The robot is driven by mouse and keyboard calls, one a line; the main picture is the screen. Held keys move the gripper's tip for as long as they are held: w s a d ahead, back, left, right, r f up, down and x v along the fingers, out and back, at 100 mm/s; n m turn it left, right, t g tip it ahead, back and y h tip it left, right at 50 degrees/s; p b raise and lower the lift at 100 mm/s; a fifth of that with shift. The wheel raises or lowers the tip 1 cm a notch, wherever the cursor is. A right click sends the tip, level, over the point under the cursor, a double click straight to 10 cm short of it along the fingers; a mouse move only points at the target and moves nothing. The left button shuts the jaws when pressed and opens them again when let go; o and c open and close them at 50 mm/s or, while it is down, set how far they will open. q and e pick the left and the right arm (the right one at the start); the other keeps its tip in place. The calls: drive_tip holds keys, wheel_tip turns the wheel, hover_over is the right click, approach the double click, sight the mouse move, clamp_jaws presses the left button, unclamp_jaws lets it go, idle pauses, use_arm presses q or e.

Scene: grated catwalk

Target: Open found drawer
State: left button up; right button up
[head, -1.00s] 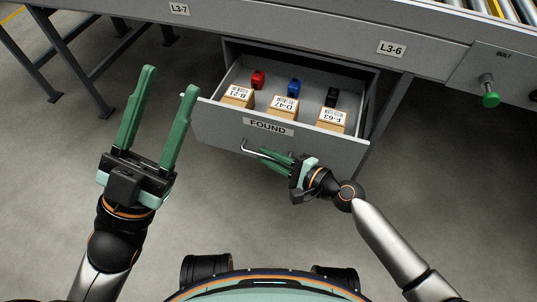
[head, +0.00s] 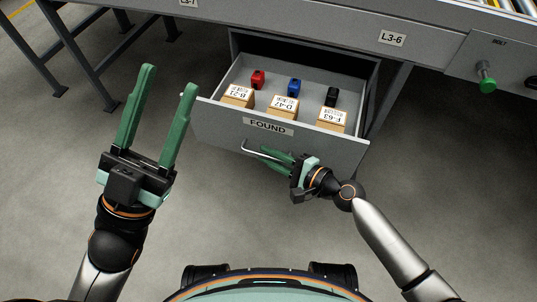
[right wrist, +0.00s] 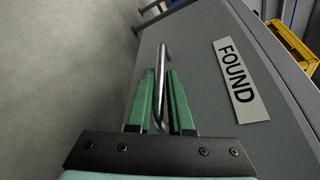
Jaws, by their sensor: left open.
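The grey drawer (head: 215,122) labelled FOUND stands pulled well out from under the bench. Its thin metal handle (right wrist: 162,60) shows in the right wrist view, running between the green fingers of my right gripper (right wrist: 163,80). That gripper (head: 267,155) is closed around the handle at the drawer front in the head view. My left gripper (head: 170,78) is open and empty, to the left of the drawer. In the drawer are a red item (head: 258,79), a blue item (head: 294,87), a black item (head: 331,97) and labelled boxes (head: 284,107).
The grey bench (head: 300,25) carries an L3-6 label (head: 392,38). Bench legs (head: 75,70) stand at the left. A yellow object (right wrist: 290,45) shows in the right wrist view. The floor around is clear.

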drive_tip(key=shift+o, duration=0.4)
drive_tip(key=shift+s, duration=0.1)
drive_tip(key=shift+s+d+r, duration=0.1)
drive_tip(key=shift+s+d, duration=0.05)
drive_tip(key=shift+d, duration=0.1)
drive_tip(key=p+v, duration=0.1)
drive_tip(key=v, duration=1)
drive_tip(key=shift+s+d, duration=0.25)
drive_tip(key=shift+d, duration=0.05)
